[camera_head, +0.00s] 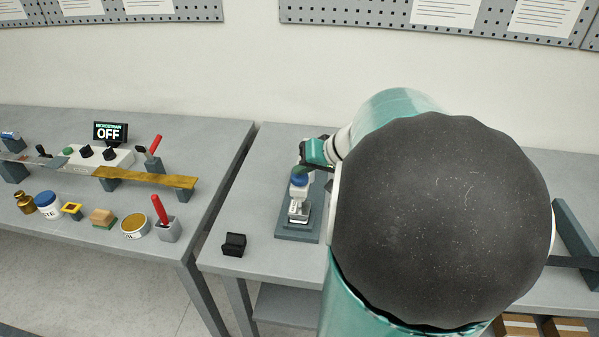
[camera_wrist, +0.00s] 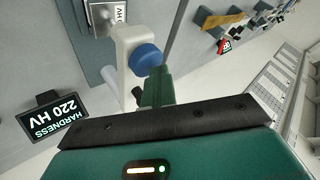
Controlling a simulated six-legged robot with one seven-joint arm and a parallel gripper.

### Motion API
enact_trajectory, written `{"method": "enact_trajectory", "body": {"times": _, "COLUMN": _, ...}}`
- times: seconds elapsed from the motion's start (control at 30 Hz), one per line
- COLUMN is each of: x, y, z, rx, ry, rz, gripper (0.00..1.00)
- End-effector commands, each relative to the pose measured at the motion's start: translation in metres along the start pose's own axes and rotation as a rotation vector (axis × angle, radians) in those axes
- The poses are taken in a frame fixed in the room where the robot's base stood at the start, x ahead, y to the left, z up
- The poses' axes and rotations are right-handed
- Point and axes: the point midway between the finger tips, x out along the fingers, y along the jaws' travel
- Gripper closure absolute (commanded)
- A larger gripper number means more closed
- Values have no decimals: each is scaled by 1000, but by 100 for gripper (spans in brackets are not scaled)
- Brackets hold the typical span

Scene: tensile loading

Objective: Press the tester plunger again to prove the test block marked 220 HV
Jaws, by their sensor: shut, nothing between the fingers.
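The hardness tester (camera_head: 297,207) stands on a dark base on the right table, with a blue plunger cap (camera_head: 299,180) on top. In the wrist view its white body (camera_wrist: 124,68) and blue plunger cap (camera_wrist: 147,57) show. A metal test block (camera_wrist: 106,18) sits by the tester, with only "HV" readable. A black display (camera_wrist: 53,118) reads "HARDNESS 220 HV"; its dark back (camera_head: 234,243) shows in the head view. My gripper (camera_head: 304,166) is shut and empty, its green fingers (camera_wrist: 157,82) close at the plunger cap. I cannot tell whether they touch it.
A gap separates the two tables. My arm hides much of the right table.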

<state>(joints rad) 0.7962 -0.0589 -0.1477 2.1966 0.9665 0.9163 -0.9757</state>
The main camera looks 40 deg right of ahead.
Motion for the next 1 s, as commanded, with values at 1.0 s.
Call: {"method": "enact_trajectory", "body": {"times": 1.0, "x": -39, "y": -29, "z": -28, "rx": -5, "ry": 8, "rz": -3, "gripper": 100}}
